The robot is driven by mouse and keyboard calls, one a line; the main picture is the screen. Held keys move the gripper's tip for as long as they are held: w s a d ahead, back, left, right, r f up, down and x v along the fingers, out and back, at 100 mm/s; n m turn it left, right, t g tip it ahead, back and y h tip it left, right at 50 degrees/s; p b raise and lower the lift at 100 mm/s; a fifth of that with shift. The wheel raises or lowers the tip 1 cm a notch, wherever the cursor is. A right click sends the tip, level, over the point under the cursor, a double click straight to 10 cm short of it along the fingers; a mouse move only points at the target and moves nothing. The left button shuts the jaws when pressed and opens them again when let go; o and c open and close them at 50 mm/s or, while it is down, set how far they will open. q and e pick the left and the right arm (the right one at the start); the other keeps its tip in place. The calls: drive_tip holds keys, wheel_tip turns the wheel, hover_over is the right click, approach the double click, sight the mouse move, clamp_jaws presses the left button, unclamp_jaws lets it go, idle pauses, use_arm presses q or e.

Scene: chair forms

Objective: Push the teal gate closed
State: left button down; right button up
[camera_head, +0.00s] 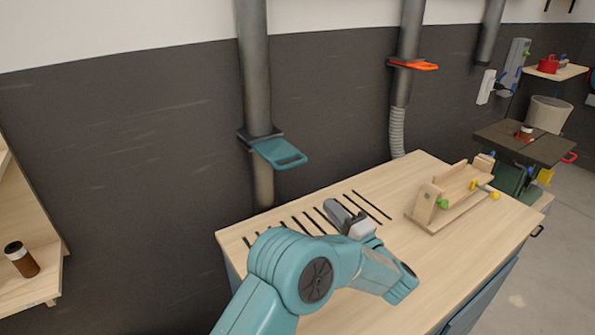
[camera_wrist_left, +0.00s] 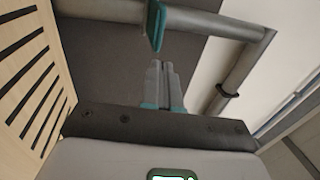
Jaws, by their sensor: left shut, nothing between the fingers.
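The teal gate (camera_head: 279,152) is a flat plate with a slotted handle. It sticks out from a dark collar on the grey vertical duct (camera_head: 254,70) at the back wall. My left gripper (camera_head: 337,211) is below and to the right of the gate, over the slotted part of the workbench, apart from the gate. In the left wrist view the gate (camera_wrist_left: 156,26) shows near the top, edge-on, beyond my fingertips (camera_wrist_left: 160,66). The two fingers are together with nothing between them. My right gripper is in neither view.
The workbench (camera_head: 445,262) has dark slots at its back left and a wooden jig (camera_head: 450,200) at its right. An orange gate (camera_head: 413,64) sits on another duct. A shelf with a brown jar (camera_head: 21,259) is at the left. The air around the teal gate looks clear.

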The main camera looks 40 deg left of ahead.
use_arm(q)
drive_tip(key=shift+d, duration=0.1)
drive_tip(key=shift+w, duration=0.1)
drive_tip(key=p, duration=0.5)
approach(295, 165)
drive_tip(key=x, duration=0.6)
drive_tip(key=shift+w+a, duration=0.15)
drive_tip(key=shift+a, duration=0.2)
